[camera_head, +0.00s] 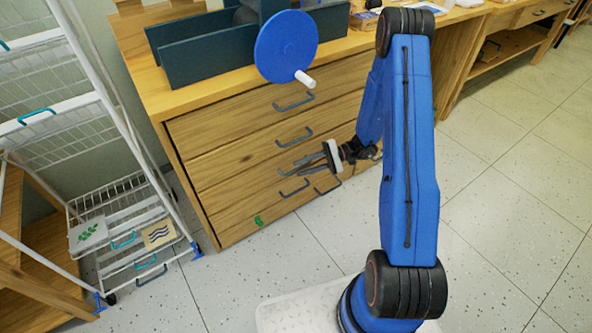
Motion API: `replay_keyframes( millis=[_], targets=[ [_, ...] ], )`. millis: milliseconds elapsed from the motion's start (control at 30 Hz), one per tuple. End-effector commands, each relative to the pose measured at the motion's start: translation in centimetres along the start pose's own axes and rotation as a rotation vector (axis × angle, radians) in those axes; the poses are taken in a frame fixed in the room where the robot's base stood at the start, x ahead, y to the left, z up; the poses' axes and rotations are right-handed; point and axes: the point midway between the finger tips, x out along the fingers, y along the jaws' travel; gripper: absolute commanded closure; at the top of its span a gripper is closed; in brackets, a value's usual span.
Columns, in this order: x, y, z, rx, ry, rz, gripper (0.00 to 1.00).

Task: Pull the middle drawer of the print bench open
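The print bench (228,186) is a light wooden chest with several stacked drawers, each with a dark bar handle; the fronts look flush. The handle of the top drawer (294,103) and the handle of the drawer below it (295,138) show clearly. My gripper (300,165), with a pale plate behind its dark fingers, is in front of the lower drawer fronts, below the second handle. It is close to the middle drawer (235,165) and hides part of that area. Dark fingers and handles overlap there, so I cannot tell contact or finger opening. Another handle (293,188) shows just below.
A press with a blue wheel (285,45) and white crank knob stands on the bench top. A white wire rack (125,220) stands close on the left. Open speckled floor (500,230) lies to the right and in front. Another wooden table (505,45) is at the upper right.

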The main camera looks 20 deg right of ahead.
Motion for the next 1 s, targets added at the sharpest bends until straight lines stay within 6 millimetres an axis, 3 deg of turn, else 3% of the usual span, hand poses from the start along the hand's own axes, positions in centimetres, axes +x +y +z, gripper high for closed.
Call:
replay_keyframes(
  millis=[233,600,633,733,1000],
  targets=[
    [2.6,0.0,0.0,0.001,-0.001,0.001,0.72],
    [3.1,0.0,0.0,0.001,0.001,0.000,0.72],
    [3.1,0.0,0.0,0.001,0.001,0.000,0.74],
    [3.1,0.0,0.0,0.001,0.000,0.000,0.98],
    [3.0,0.1,0.0,0.001,0.001,0.000,1.00]
  ],
)
